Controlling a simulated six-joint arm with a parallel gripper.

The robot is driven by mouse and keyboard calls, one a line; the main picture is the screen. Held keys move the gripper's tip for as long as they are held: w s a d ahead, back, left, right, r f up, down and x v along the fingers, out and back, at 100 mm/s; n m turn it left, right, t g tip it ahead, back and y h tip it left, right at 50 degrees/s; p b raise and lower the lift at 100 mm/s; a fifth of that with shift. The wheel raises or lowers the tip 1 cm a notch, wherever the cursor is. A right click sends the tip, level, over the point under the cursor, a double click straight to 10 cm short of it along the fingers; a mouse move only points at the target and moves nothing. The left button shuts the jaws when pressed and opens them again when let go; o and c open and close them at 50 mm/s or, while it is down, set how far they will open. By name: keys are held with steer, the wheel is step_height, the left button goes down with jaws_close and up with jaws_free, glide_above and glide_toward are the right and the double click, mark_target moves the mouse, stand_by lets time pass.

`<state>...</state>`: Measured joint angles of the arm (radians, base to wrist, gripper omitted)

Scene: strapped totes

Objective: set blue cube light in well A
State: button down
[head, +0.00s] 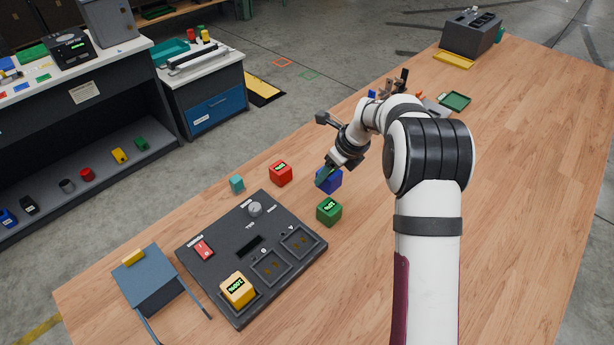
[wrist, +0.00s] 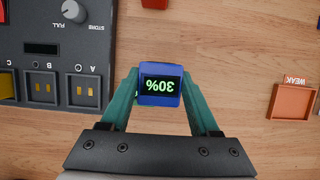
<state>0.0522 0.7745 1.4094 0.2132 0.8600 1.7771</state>
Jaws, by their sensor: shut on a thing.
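The blue cube (head: 330,183) sits between the teal fingers of my gripper (head: 322,179). In the head view well A (head: 297,241) is the right-hand well.
A green cube (head: 329,211) and red cube (head: 281,173) stand close to the blue one. A yellow cube (head: 237,289) fills the panel's lower well; the middle well (head: 270,268) is empty. A teal block (head: 237,184) stands behind the panel. A tray marked WEAK (wrist: 292,101) lies right.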

mark_target(340, 174)
steer(key=d+r, duration=0.1)
steer(key=s+d+r, duration=0.1)
steer(key=d, duration=0.1)
steer(key=shift+s+d+r, duration=0.1)
steer(key=shift+s, duration=0.1)
steer(key=shift+s+a+f+n+g, duration=0.9)
steer(key=shift+s+a+n, duration=0.95)
steer(key=shift+n, duration=1.15)
steer(key=shift+s+a+f+n+g, duration=0.55)
steer(key=shift+s+a+n+g, duration=0.6)
steer(key=shift+s+a+n, duration=1.3)
steer(key=shift+s+a+f+n+g, duration=0.9)
steer(key=shift+s+n, duration=0.65)
steer(key=shift+n, duration=2)
steer(key=shift+a+f, duration=0.1)
steer(key=shift+f, duration=0.35)
steer(key=shift+f, duration=0.1)
steer(key=shift+f, duration=0.8)
